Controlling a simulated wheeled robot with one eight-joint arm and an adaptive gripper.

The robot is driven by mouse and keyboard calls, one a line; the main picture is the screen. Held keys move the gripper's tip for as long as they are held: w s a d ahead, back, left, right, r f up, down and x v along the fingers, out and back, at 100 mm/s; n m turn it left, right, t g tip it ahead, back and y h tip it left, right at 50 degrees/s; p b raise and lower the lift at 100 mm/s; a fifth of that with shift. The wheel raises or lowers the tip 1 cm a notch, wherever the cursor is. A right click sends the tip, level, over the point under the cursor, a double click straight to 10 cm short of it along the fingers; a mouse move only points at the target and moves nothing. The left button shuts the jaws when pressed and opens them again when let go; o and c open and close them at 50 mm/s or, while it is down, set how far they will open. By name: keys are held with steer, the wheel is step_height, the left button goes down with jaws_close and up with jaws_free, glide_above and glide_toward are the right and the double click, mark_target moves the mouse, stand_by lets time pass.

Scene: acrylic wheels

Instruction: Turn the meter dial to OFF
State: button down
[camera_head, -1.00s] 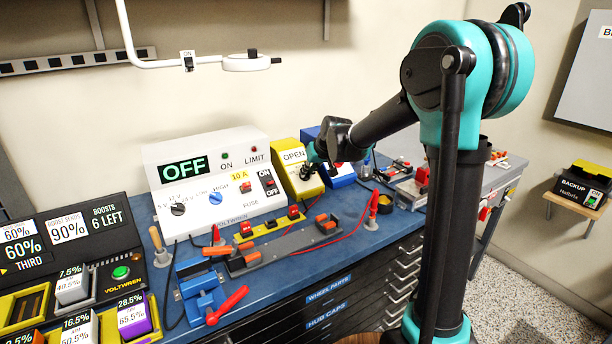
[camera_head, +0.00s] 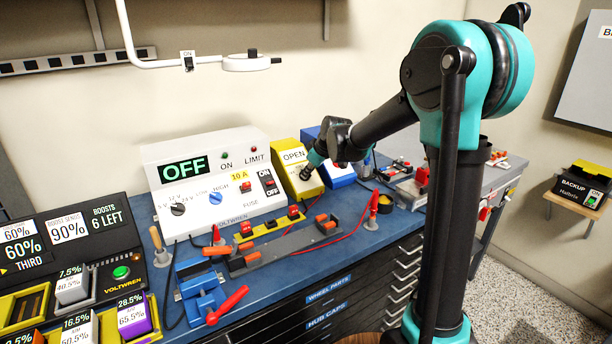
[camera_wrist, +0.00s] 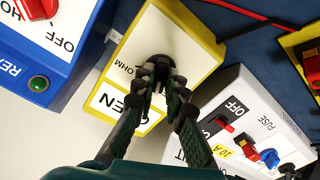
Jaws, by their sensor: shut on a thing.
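The meter is a yellow box with a white face (camera_head: 291,158) reading OPEN, standing on the blue bench right of the white supply. It also shows in the wrist view (camera_wrist: 207,36), where the lettering OPEN and OHM is partly visible. Its black dial (camera_wrist: 159,64) sits on the white face between my fingertips. My gripper (camera_wrist: 161,82) is shut on the dial, with a finger on each side. In the head view my gripper (camera_head: 307,172) is at the meter's front and covers the dial. The dial's pointer and any OFF mark are hidden.
The white supply (camera_head: 205,150) with a lit OFF display stands left of the meter. A blue box (camera_head: 341,176) stands close on the right. Red leads (camera_head: 352,224), a grey rail with orange clamps (camera_head: 285,247) and a blue vise (camera_head: 201,290) lie in front.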

steer(key=shift+n, duration=0.7)
steer(key=n, duration=0.4)
steer(key=shift+n, duration=0.3)
steer(key=shift+n, duration=0.5)
steer(key=c, duration=1.4)
jaws_free()
steer(key=shift+c, duration=0.2)
steer(key=shift+r, duration=0.1)
steer(key=v, duration=0.7)
